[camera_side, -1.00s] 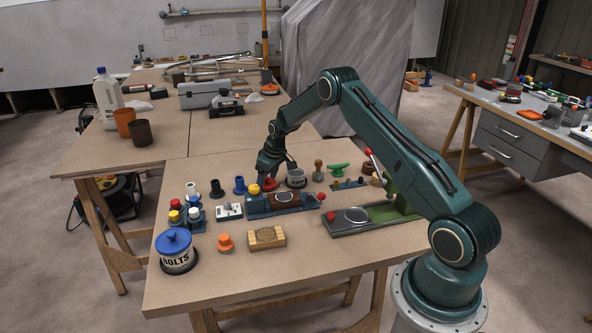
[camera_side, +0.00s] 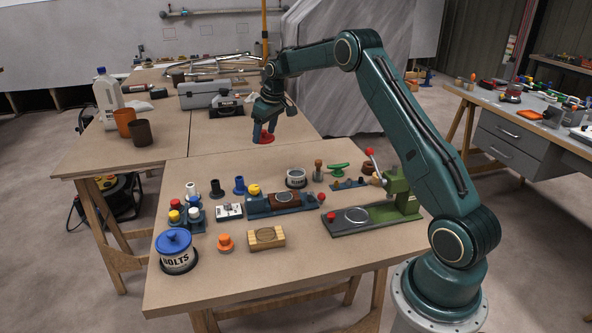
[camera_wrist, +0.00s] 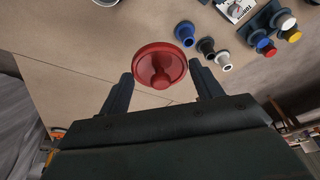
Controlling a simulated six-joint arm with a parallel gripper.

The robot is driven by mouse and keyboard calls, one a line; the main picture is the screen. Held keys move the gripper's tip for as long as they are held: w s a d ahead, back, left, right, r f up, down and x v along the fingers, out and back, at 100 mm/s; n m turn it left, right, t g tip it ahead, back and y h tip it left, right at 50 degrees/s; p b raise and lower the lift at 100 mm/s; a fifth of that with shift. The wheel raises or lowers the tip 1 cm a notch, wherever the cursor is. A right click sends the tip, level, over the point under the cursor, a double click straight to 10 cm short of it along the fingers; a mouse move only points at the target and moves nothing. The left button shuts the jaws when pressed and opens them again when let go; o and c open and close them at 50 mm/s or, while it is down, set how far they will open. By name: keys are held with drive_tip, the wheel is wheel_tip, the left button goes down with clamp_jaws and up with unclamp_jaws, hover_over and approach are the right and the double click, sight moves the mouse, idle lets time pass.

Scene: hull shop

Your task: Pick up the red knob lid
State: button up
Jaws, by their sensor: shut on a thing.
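The red knob lid (camera_side: 264,138) is held in my gripper (camera_side: 264,128), raised above the back part of the front table. In the wrist view the round red lid (camera_wrist: 160,65) lies between the two fingers of my gripper (camera_wrist: 162,84), its knob facing the camera. The fingers are shut on it. In the side view the lid hangs clear of the tabletop, with nothing touching it from below.
Below stand a blue-lidded bolts tin (camera_side: 176,252), an open grey tin (camera_side: 296,178), a green press fixture (camera_side: 385,212), a wooden block (camera_side: 267,238) and an orange knob (camera_side: 225,243). The back left of the front table (camera_side: 200,168) is clear. Two cups (camera_side: 140,133) stand on the rear table.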

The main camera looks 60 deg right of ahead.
drive_tip(key=shift+r, duration=0.9)
drive_tip(key=s+d+f, duration=0.7)
drive_tip(key=f, duration=0.1)
drive_tip(key=shift+s+f, duration=0.2)
drive_tip(key=shift+s, duration=0.2)
drive_tip(key=shift+f, duration=0.25)
drive_tip(key=shift+f, duration=2.9)
drive_tip(key=shift+f, duration=0.2)
